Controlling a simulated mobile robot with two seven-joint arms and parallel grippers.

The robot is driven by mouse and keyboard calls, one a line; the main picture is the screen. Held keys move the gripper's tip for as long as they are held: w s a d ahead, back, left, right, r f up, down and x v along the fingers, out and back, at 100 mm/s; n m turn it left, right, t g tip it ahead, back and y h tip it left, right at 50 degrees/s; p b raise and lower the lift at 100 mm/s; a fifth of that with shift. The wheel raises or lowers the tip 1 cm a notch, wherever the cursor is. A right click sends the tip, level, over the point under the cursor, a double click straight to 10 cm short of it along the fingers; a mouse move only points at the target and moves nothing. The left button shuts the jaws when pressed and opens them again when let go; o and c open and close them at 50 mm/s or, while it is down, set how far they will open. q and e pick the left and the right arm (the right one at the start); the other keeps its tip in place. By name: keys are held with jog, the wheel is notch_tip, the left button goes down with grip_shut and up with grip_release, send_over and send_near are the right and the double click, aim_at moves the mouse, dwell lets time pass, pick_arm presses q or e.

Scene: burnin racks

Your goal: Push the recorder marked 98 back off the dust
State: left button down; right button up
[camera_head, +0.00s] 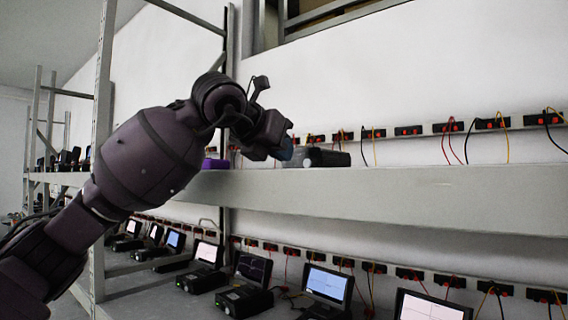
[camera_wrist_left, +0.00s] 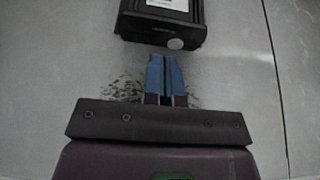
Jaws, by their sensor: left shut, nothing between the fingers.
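A black recorder (camera_wrist_left: 160,28) with a white label and a round grey knob lies at the top of the left wrist view; its number is not legible. In the head view a dark recorder (camera_head: 328,158) lies on the upper shelf just right of my left gripper (camera_head: 286,150). My left gripper (camera_wrist_left: 165,60) is shut and empty, its blue fingers pointing at the recorder's near face with a very small gap or contact; I cannot tell which. Dark speckled dust (camera_wrist_left: 122,89) lies on the shelf on both sides of the fingers. My right gripper is not in view.
The upper shelf (camera_head: 440,195) is bare to the right of the recorder. A purple object (camera_head: 215,163) sits left of my gripper. Black sockets (camera_head: 408,131) with red and yellow leads line the wall. Several recorders with screens (camera_head: 326,285) stand on the lower shelf.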

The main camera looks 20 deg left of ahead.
pick_arm(q)
jog(key=shift+f+b+v, duration=0.2)
jog(key=shift+b+v, duration=0.1)
jog(key=shift+v, duration=0.75)
jog(key=shift+s+a+r, duration=0.15)
jog(key=shift+s+a, duration=0.1)
jog(key=shift+s, duration=0.65)
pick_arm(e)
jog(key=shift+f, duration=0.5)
